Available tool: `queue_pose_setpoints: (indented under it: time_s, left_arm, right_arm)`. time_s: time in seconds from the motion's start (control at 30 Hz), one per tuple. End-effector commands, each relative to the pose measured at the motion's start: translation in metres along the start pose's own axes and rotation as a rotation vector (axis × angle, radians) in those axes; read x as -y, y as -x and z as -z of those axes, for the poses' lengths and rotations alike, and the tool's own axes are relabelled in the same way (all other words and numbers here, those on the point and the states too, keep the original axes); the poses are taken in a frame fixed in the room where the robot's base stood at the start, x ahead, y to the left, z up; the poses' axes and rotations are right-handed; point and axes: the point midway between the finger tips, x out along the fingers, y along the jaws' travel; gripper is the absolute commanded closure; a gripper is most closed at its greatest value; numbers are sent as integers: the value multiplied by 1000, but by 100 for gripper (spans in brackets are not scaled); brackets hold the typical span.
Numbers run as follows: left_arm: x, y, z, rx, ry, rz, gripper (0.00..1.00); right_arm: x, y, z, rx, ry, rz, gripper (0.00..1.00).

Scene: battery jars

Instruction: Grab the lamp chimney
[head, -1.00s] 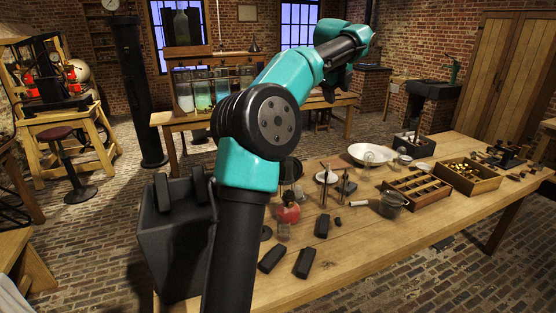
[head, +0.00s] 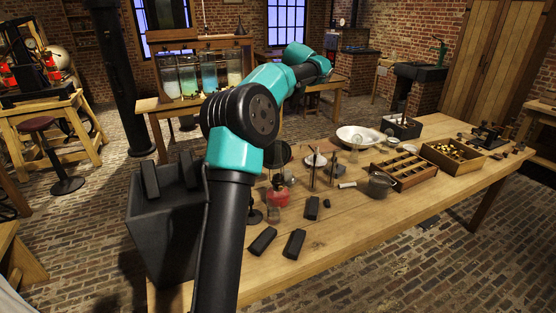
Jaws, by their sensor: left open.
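A small clear glass piece (head: 273,209) stands on the wooden table beside a round red object (head: 278,193). It may be the lamp chimney, but it is too small and faint to be sure. My left arm crosses the middle of the view and hides part of the table's left side. My left gripper (head: 326,68) is at the far end of the arm, raised, above and beyond the table's back edge in the picture. It is open and well apart from the glass. Its fingers are hard to make out. My right gripper is not in view.
Black blocks (head: 294,243) lie near the table's front. A white bowl (head: 358,137), a metal pot (head: 379,186), a compartmented wooden tray (head: 404,171) and a box of brass pieces (head: 453,157) stand farther right. Thin upright rods stand near the red object. The table's front right is clear.

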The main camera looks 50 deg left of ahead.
Motion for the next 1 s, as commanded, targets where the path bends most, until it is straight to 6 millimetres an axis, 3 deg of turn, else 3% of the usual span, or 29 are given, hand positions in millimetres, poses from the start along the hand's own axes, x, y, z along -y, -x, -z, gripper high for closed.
queue_pose_setpoints:
  time_s: [0.43, 1.0]
  left_arm:
    - [0, -72, 0, -1, 1, 0, 41]
    - [-1, -88, 0, -1, 0, 0, 41]
  right_arm:
    - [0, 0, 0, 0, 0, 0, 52]
    - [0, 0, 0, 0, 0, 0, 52]
